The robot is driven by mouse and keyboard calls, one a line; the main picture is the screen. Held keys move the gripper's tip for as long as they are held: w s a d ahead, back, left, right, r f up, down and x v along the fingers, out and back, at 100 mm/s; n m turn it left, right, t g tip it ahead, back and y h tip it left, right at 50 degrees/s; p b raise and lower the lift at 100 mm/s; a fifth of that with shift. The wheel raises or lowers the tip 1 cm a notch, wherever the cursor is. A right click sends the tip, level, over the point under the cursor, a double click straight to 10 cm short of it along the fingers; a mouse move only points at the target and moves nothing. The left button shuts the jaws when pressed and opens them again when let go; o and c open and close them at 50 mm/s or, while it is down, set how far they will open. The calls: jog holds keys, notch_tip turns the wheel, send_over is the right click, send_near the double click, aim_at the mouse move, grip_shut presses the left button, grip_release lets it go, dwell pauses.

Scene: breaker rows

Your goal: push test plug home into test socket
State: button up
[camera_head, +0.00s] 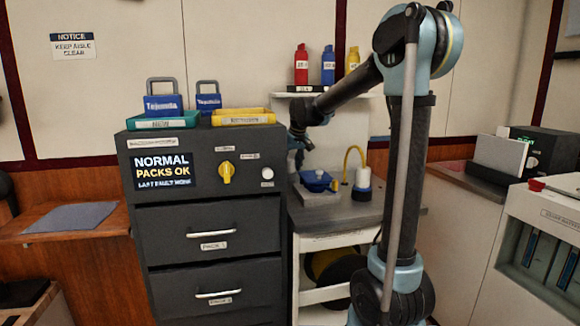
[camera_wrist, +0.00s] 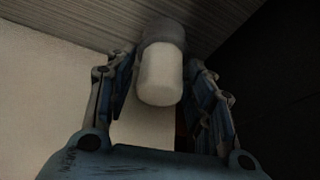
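In the head view my gripper (camera_head: 297,164) points down beside the dark cabinet, over the left end of the grey bench. In the wrist view a white cylinder with a grey collar (camera_wrist: 161,75) lies between my gripper's two blue fingers (camera_wrist: 162,72). The fingers are spread to either side of it; whether they touch it I cannot tell. I cannot tell for sure that this cylinder is the test plug. A blue fitting (camera_head: 318,181) sits on a grey block on the bench. No socket opening is visible.
The dark cabinet (camera_head: 215,225) stands close left of my gripper, with trays and blue padlocks on top. A shelf with bottles (camera_head: 314,94) hangs above the bench (camera_head: 340,214). A cable reel (camera_head: 330,268) sits below. My arm's column hides part of the bench's right side.

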dwell(0.3)
jog(key=v, duration=1.2)
jog(key=shift+d+f, duration=0.1)
